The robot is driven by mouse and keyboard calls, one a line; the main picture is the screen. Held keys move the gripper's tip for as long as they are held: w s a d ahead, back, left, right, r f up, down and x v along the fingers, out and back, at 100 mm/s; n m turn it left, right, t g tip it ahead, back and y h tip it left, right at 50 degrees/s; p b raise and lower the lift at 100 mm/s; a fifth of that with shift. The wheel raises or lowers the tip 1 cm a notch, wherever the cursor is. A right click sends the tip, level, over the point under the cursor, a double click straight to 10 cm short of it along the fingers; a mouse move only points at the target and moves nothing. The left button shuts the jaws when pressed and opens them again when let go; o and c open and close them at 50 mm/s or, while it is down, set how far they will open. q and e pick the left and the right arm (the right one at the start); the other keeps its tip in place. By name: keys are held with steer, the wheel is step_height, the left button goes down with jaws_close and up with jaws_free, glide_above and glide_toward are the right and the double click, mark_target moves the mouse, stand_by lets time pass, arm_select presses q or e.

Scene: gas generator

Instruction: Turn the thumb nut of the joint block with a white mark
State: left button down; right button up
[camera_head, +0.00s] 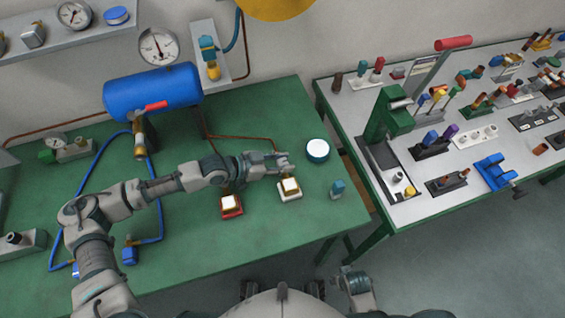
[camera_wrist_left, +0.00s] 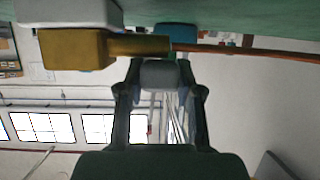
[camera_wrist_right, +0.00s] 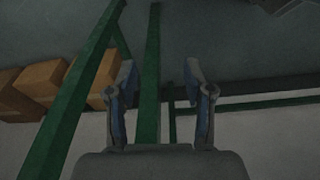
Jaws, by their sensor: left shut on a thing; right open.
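The joint block with a white base (camera_head: 289,194) sits on the green table, right of a similar block with a red base (camera_head: 231,207). My left gripper (camera_head: 283,161) is at the far side of the white-marked block. In the left wrist view the white base (camera_wrist_left: 68,12), the brass body (camera_wrist_left: 72,48) and the brass thumb nut (camera_wrist_left: 138,46) show above my left gripper (camera_wrist_left: 158,66). Its fingers are shut at the nut's end; the exact contact is partly hidden. A copper pipe (camera_wrist_left: 250,53) runs on from there. My right gripper (camera_wrist_right: 160,75) is open and empty.
A round white-topped jar (camera_head: 317,150) and a small teal-topped part (camera_head: 338,188) stand right of the block. A blue tank (camera_head: 152,91) and a gauge (camera_head: 158,46) are behind. A grey workbench (camera_head: 440,180) with several tools stands to the right. Green beams (camera_wrist_right: 148,80) are near my right gripper.

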arm_select(q)
steer(key=b, duration=0.2)
steer(key=shift+w+b, duration=0.15)
steer(key=shift+b, duration=0.25)
arm_select(e)
step_height(320, 180, up, 8)
arm_select(q)
steer(key=shift+r+m+g+b, duration=0.15)
steer(key=shift+m+g+b, duration=0.15)
steer(key=shift+b, duration=0.7)
steer(key=shift+r, duration=0.1)
arm_select(e)
steer(key=w+a+r+t+y, duration=0.1)
steer(key=w+a+r+t, duration=0.1)
steer(key=w+t, duration=0.3)
steer(key=shift+w+a+t+y, duration=0.3)
steer(key=shift+w+a+t, duration=0.15)
steer(key=shift+w, duration=1.45)
arm_select(q)
steer(key=c, duration=0.8)
jaws_free()
steer(key=shift+o, duration=0.2)
arm_select(e)
steer(key=shift+w, duration=0.1)
